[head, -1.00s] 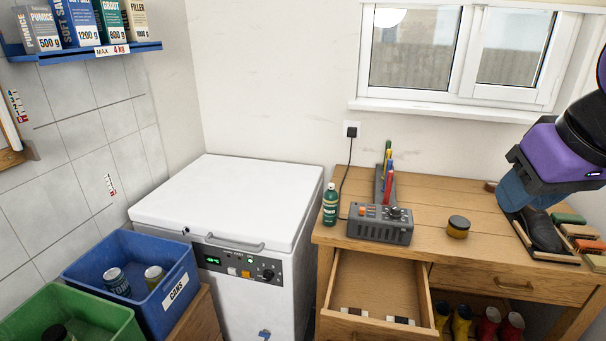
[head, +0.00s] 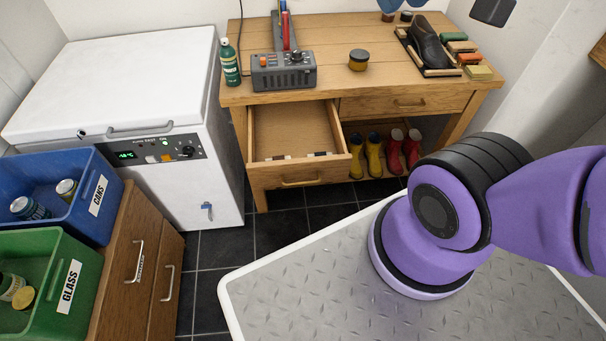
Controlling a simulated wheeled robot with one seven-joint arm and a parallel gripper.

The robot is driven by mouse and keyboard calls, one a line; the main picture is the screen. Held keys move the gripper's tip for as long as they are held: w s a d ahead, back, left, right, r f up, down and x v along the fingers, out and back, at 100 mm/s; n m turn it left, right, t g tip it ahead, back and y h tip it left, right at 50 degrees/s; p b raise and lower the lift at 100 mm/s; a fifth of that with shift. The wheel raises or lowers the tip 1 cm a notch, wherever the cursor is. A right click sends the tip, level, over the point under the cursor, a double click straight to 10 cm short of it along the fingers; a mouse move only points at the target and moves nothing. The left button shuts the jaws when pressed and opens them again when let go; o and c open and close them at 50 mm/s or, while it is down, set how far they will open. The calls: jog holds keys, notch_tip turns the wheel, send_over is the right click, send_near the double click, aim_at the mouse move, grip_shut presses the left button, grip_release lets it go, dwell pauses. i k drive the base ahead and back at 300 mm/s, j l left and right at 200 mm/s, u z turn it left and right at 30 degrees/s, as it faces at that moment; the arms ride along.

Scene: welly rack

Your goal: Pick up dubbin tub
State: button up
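A small round tub (head: 358,60) with a dark lid and a yellowish-amber band stands upright on the wooden bench, right of the grey control box. I take it for the dubbin tub, but its label is too small to read. Nothing touches it, and its front is in clear view. My purple arm fills the right of the head view, but I cannot make out my gripper or its fingers.
The bench (head: 330,82) has an open drawer (head: 290,130) below the grey box (head: 284,72). A green bottle (head: 229,62) stands left; a boot (head: 428,48) and brushes lie right. Small boots (head: 373,155) stand beneath. A white chest (head: 120,75) and bins (head: 65,235) are left.

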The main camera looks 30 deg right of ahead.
aim_at(357, 66)
jog(key=i+l, duration=0.15)
jog(key=l, duration=0.2)
jog(key=i+l, duration=0.1)
jog(key=l, duration=0.25)
jog(key=i+l, duration=0.15)
jog(key=l, duration=0.2)
jog(key=i+l+u, duration=0.1)
jog(key=l, duration=0.2)
